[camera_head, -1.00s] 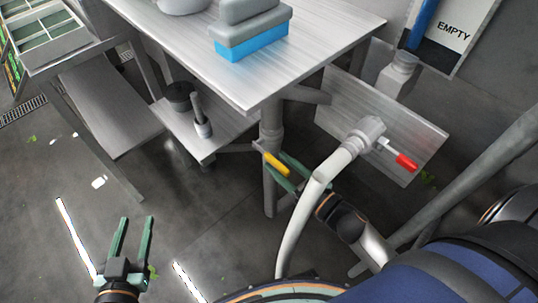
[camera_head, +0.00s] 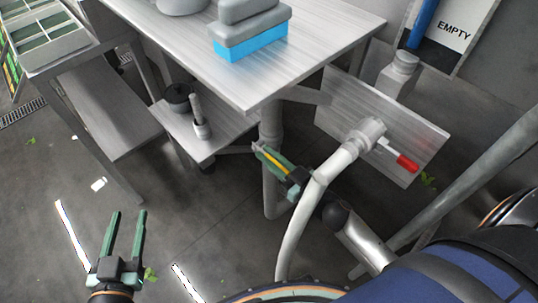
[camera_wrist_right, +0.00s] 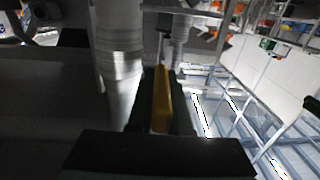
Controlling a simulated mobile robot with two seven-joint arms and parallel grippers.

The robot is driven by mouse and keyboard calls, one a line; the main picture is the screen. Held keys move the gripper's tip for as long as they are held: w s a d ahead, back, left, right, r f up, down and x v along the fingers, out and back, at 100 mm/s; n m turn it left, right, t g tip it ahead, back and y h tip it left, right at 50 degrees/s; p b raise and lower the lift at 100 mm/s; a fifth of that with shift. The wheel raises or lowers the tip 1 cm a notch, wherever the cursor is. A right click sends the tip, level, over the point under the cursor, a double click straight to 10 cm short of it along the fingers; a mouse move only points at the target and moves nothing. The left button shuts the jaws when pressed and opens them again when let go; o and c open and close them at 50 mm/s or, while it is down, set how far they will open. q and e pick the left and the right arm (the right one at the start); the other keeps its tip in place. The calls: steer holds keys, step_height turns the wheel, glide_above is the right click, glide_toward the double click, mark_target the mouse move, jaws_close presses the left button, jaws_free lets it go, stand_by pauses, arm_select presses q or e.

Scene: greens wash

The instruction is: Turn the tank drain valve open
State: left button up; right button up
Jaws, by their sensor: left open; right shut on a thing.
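The tank drain valve's yellow handle (camera_head: 271,164) sticks out beside the grey vertical pipe (camera_head: 270,125) under the metal table. My right gripper (camera_head: 268,157) is shut on this handle, with its green fingers along both sides. In the right wrist view the yellow handle (camera_wrist_right: 161,100) lies lengthwise between the dark fingers, with the pipe (camera_wrist_right: 118,60) to the left. The valve's body is mostly hidden by the gripper. My left gripper (camera_head: 125,232) is open and empty above the floor at the lower left, well away from the valve.
A pale hose (camera_head: 300,210) curves up beside my right gripper to a fitting with a red handle (camera_head: 407,163). A blue block with a grey top (camera_head: 250,42) is on the metal table (camera_head: 330,45). A low shelf (camera_head: 215,140) holds a dark pot.

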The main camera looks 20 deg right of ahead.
jaws_close()
stand_by(0.9)
